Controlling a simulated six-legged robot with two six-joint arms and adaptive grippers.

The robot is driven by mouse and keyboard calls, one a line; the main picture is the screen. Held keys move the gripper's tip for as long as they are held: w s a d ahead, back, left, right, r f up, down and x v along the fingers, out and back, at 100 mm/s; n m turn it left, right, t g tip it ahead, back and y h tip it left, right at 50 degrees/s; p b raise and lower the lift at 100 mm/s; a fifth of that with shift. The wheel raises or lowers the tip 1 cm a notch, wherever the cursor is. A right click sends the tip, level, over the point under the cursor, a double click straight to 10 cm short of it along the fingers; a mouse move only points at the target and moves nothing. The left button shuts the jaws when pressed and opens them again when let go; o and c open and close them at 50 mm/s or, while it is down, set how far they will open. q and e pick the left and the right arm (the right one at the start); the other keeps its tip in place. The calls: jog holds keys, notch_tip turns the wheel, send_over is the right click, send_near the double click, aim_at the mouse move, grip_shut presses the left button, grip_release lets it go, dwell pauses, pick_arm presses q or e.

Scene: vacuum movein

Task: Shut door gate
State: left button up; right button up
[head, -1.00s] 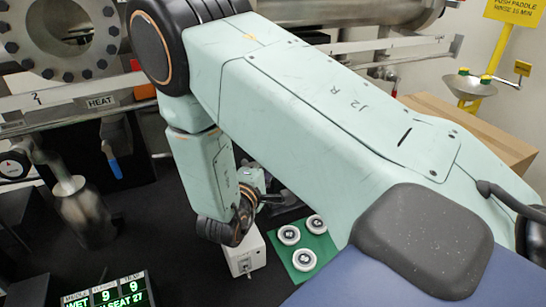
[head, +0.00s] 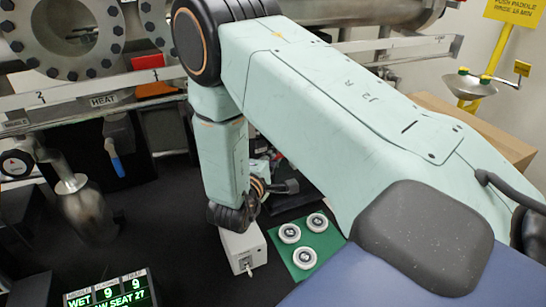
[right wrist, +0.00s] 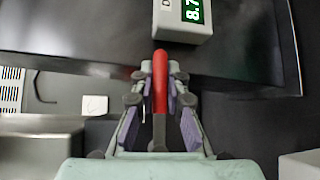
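In the right wrist view a red handle (right wrist: 160,85) with a dark lower end lies lengthwise between the fingers of my right gripper (right wrist: 160,72). The purple-padded fingers lean in, and their tips sit close against both sides of the red part, so the gripper looks shut on it. In the head view my right arm bends down at the middle, and my right gripper (head: 284,187) is mostly hidden behind its wrist. The red handle cannot be made out there. I cannot tell for certain which part is the door gate. My left gripper is not in view.
A white box (head: 243,252) with a small switch stands under my right wrist. Beside it is a green mat (head: 322,252) with 3 white discs. Large bolted flanges (head: 78,40) and a blue-handled valve (head: 116,165) are at left. A lit display (head: 110,292) is at lower left.

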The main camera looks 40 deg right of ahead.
grip_shut()
dwell(0.5)
